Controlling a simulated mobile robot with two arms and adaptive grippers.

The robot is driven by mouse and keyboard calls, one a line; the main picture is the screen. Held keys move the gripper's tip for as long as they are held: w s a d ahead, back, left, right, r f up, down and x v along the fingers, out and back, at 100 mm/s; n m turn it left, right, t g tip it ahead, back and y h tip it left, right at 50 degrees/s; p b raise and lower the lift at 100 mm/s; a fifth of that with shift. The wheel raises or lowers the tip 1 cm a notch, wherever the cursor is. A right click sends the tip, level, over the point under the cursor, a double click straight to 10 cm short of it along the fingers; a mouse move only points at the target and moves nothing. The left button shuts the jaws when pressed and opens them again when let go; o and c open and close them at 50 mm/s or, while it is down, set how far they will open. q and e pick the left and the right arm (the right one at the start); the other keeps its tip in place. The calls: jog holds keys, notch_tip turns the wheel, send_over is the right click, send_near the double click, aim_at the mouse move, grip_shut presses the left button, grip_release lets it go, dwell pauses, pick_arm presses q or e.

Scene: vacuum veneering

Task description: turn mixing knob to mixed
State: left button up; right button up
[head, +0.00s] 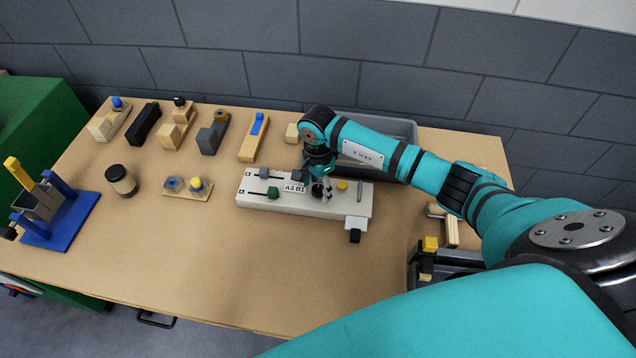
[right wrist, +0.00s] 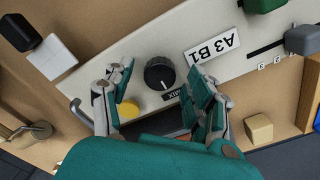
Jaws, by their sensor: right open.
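The white control panel (head: 300,206) lies on the table. Its black mixing knob (right wrist: 160,73) shows in the right wrist view, round with a white pointer mark, beside a small dark label (right wrist: 173,95) that seems to read MIX. My right gripper (right wrist: 160,80) is open, with one finger on either side of the knob and a visible gap to it. In the head view my right gripper (head: 322,184) is over the right half of the panel, mostly hiding the knob. I cannot tell its exact height above the panel. My left gripper is not in view.
Close to the knob are a yellow button (right wrist: 126,105), an A3 B1 label (right wrist: 212,46) and a metal handle (right wrist: 80,110). A green slider (head: 273,193) and a grey slider (head: 264,173) are left. A grey tray (head: 390,128) stands behind.

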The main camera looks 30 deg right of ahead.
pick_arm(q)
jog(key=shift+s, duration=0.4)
pick_arm(e)
jog(key=shift+f, duration=0.15)
jog(key=c, duration=1.2)
jog(key=shift+o, duration=0.2)
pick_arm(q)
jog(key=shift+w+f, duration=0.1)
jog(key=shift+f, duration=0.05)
